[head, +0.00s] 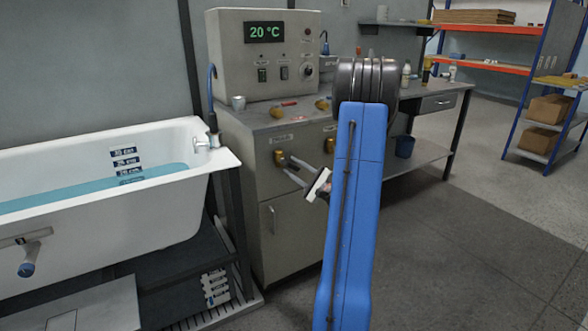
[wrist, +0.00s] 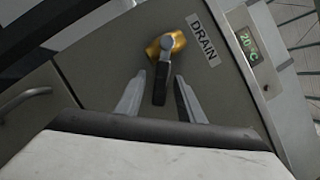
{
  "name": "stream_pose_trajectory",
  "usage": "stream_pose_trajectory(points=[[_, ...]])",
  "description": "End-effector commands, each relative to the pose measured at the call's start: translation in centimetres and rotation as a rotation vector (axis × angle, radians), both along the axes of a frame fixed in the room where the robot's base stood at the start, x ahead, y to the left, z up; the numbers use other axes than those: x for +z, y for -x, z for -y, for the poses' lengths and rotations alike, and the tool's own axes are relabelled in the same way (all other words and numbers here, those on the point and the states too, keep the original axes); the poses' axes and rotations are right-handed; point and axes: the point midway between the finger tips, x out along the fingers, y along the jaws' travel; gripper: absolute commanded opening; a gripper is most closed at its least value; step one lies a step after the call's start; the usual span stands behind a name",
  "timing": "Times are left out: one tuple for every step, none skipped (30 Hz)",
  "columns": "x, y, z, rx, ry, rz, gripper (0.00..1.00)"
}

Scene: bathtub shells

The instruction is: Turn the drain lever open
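The drain lever has a brass body (wrist: 170,44) and a dark handle (wrist: 161,82) on the cabinet front, beside a DRAIN label (wrist: 204,38) in the wrist view. In the head view its brass body (head: 280,158) shows on the cabinet front. My gripper (wrist: 160,76) is open. Its two fingers lie on either side of the handle, with a gap visible on each side. In the head view my gripper (head: 287,163) reaches to the lever, and the handle is hard to make out there.
A white bathtub (head: 222,158) with blue water stands at the left. A control box (head: 222,60) reading 20 °C sits on the cabinet. Another brass valve (head: 330,145) is right of the lever, partly behind my arm. The floor at the right is clear.

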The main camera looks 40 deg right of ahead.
Motion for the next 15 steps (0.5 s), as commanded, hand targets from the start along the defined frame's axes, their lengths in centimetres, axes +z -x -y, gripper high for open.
stream_pose_trajectory(points=[[0.0, 0.0, 0.0, 0.0, 0.0, 0.0, 0.34], [0.0, 0.0, 0.0, 0.001, 0.001, 0.001, 0.34], [0.0, 0.0, 0.0, 0.001, 0.001, 0.001, 0.34], [0.1, 0.0, 0.0, 0.0, 0.001, 0.001, 0.34], [0.1, 0.0, 0.0, 0.0, 0.001, 0.001, 0.34], [0.1, 0.0, 0.0, 0.0, 0.001, 0.001, 0.34], [0.1, 0.0, 0.0, 0.0, 0.001, 0.001, 0.34], [0.1, 0.0, 0.0, 0.0, 0.001, 0.001, 0.34], [0.0, 0.2, 0.0, 0.0, 0.001, 0.001, 0.34], [0.0, 0.3, 0.1, 0.0, 0.001, 0.001, 0.34], [0.0, 0.5, 0.1, 0.0, 0.001, 0.001, 0.34], [-0.1, 0.9, 0.2, -0.001, 0.001, 0.001, 0.34], [-0.2, 1.2, 0.2, -0.001, 0.001, 0.002, 0.34], [-0.3, 1.6, 0.3, -0.002, 0.002, 0.002, 0.34], [-0.4, 2.2, 0.3, -0.003, 0.001, 0.002, 0.34]])
